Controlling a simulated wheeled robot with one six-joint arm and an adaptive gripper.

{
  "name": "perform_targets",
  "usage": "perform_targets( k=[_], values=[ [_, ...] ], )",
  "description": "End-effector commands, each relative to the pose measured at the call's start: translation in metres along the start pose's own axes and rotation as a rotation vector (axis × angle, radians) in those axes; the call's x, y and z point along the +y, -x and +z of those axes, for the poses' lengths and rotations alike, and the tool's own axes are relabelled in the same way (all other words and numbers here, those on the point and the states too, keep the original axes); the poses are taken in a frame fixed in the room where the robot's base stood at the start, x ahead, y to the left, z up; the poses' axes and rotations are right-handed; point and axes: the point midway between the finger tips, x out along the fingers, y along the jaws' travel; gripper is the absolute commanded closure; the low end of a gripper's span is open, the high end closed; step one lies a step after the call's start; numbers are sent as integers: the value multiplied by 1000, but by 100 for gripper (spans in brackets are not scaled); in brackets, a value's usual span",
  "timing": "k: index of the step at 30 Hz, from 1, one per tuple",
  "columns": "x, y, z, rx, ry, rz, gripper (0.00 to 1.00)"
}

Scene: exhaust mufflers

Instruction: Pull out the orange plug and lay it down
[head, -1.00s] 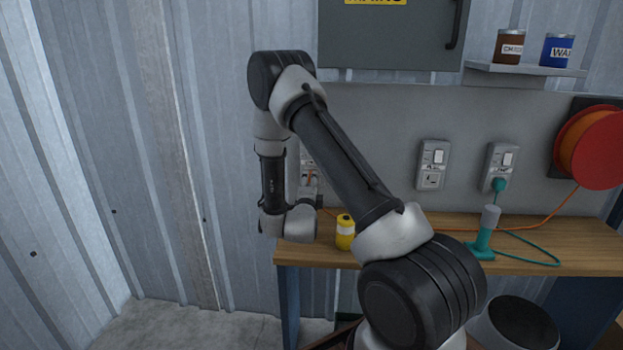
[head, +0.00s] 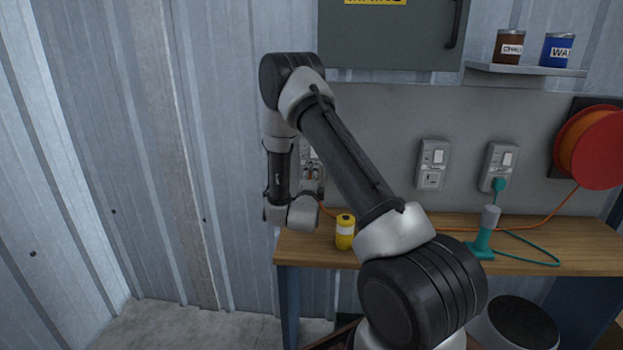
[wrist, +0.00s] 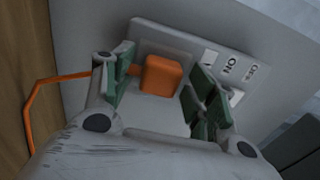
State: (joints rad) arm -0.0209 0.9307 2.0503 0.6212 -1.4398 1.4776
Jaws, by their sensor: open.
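The orange plug (wrist: 162,76) sits in a wall socket (wrist: 150,48) in the wrist view, with its orange cord (wrist: 60,78) leading off to the left. My gripper (wrist: 165,82) is open, with its green-padded fingers on either side of the plug. A gap shows between the plug and the right finger; the left finger is close to the plug and cord, and I cannot tell if it touches. In the head view the left socket (head: 318,168) is partly covered by my arm, and the plug is not clear there.
The wooden bench (head: 400,230) lies below the sockets. A yellow can (head: 345,232) stands near its left end. A teal tool (head: 485,235) with a teal cord is further right, plugged into the right socket (head: 500,165). An orange cord reel (head: 590,145) hangs at right.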

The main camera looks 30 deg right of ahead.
Motion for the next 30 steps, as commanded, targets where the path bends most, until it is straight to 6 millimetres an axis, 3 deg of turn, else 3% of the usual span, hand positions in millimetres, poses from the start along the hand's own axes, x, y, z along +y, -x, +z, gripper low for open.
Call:
perform_targets(
  k=[17,26,30],
  values=[
    [0,0,0,0,0,0,43],
    [0,0,0,0,0,0,98],
    [0,1,0,0,0,0,100]
  ],
)
